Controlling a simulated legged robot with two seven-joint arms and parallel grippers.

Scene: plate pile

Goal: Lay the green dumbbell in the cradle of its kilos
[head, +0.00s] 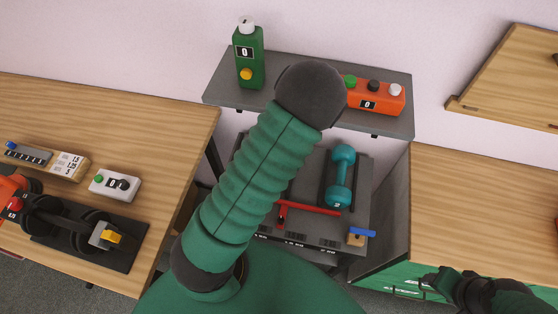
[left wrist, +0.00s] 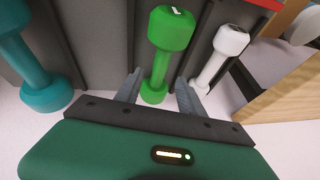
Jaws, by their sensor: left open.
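The green dumbbell (left wrist: 161,58) shows in the left wrist view with a "1" on its upper head. It lies between dark dividers of the rack. My left gripper (left wrist: 162,92) is open, its two fingers on either side of the dumbbell's lower head, with gaps visible; I cannot tell its height above it. In the head view my raised green arm hides the green dumbbell and the left gripper. A teal dumbbell (head: 341,178) marked "2" lies in the dark rack (head: 362,205). A white dumbbell (left wrist: 220,57) lies on the other side of the green one. My right gripper (head: 440,284) is at the lower right.
A grey shelf (head: 225,85) holds a green bottle-like device (head: 248,60) and an orange button box (head: 375,97). A red bar (head: 310,207) and a blue piece (head: 362,232) sit at the rack's front.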

